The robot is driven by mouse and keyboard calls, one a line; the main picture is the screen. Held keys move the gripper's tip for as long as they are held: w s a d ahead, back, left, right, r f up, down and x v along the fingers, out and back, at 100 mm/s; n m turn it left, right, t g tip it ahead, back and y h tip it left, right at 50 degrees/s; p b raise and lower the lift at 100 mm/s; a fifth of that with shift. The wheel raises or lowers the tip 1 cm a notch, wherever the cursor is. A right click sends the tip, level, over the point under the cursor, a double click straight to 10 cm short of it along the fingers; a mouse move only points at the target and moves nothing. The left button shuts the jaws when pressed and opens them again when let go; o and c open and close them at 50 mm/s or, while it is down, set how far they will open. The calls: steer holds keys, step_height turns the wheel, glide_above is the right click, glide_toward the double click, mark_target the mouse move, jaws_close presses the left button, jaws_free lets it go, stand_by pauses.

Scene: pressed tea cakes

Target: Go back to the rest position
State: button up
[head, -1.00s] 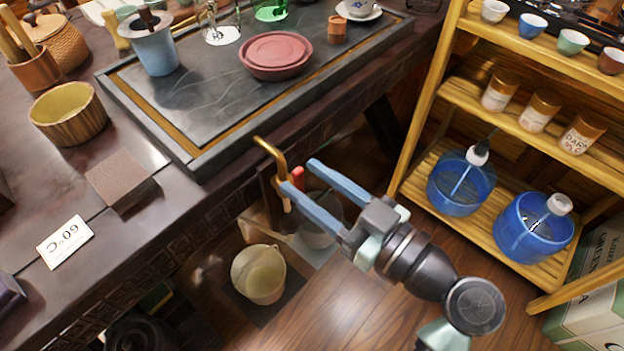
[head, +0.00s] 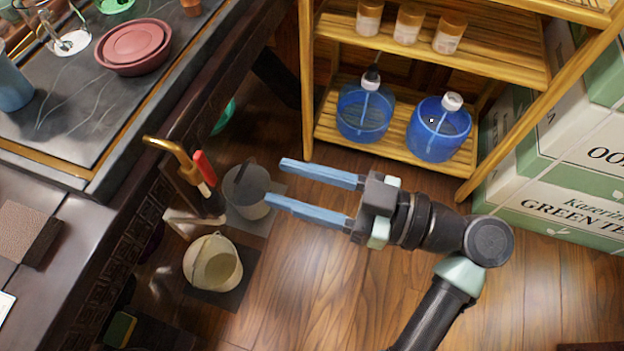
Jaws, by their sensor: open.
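My gripper (head: 274,181) is open, its two blue fingers apart with nothing between them. In the head view it is over the wooden floor (head: 300,290), pointing left toward the dark table (head: 75,245). My arm reaches in from the bottom right. The fingertips overlap the view of a grey bucket (head: 246,190) on the floor; the height between them cannot be told.
A wooden shelf rack (head: 400,150) with two blue jugs (head: 437,135) stands behind my gripper. A cream bucket (head: 212,263) sits on a dark mat by the table. Green tea boxes (head: 560,200) stand at right. A brass hook (head: 170,150) sticks out by the table edge.

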steer(key=shift+v, duration=1.1)
